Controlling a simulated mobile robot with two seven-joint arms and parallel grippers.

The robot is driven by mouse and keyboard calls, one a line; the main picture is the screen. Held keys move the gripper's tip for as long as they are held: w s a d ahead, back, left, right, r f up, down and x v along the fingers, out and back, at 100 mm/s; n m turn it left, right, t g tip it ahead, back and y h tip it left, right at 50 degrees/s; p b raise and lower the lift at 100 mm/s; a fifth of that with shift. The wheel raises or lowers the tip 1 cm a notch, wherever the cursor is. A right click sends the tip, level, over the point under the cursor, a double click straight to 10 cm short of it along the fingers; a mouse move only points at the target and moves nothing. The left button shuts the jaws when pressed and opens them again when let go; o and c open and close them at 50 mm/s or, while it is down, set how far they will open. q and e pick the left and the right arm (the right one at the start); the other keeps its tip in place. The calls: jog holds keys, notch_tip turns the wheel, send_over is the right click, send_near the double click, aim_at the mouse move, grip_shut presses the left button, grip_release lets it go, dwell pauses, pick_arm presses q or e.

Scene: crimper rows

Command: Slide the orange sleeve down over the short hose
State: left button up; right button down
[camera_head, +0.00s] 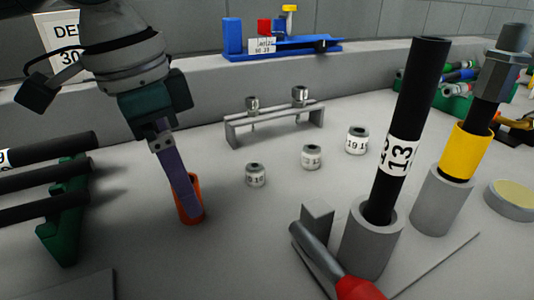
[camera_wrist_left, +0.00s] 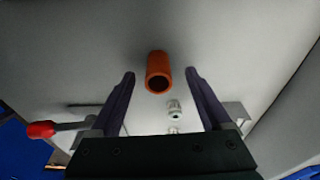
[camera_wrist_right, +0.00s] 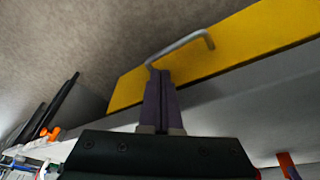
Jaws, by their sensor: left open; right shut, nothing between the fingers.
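The orange sleeve (camera_head: 190,212) stands on the grey table at the left of the head view. My left gripper (camera_head: 185,190) reaches down to it with open fingers. In the left wrist view the sleeve's open end (camera_wrist_left: 158,84) shows between the two spread fingertips (camera_wrist_left: 160,74), with gaps on both sides. A black hose (camera_head: 408,110) with a white label 13 stands upright in a grey socket (camera_head: 368,245). Another upright hose has a yellow sleeve (camera_head: 467,150) and a grey hex fitting (camera_head: 494,73). My right gripper (camera_wrist_right: 160,78) is shut and empty, outside the head view.
A red-handled lever (camera_head: 357,288) lies by the front socket. Several small labelled fittings (camera_head: 312,157) stand mid-table, before a grey rack (camera_head: 274,122). Black hoses lie on a green rack (camera_head: 60,215) at left. A yellow panel (camera_wrist_right: 220,50) with a metal handle is near my right gripper.

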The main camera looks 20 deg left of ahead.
pick_arm(q)
jog(key=f, duration=0.3)
jog(key=shift+w+d+f+b, duration=0.1)
jog(key=shift+d+b, duration=0.15)
jog(key=shift+b, duration=0.1)
grip_shut()
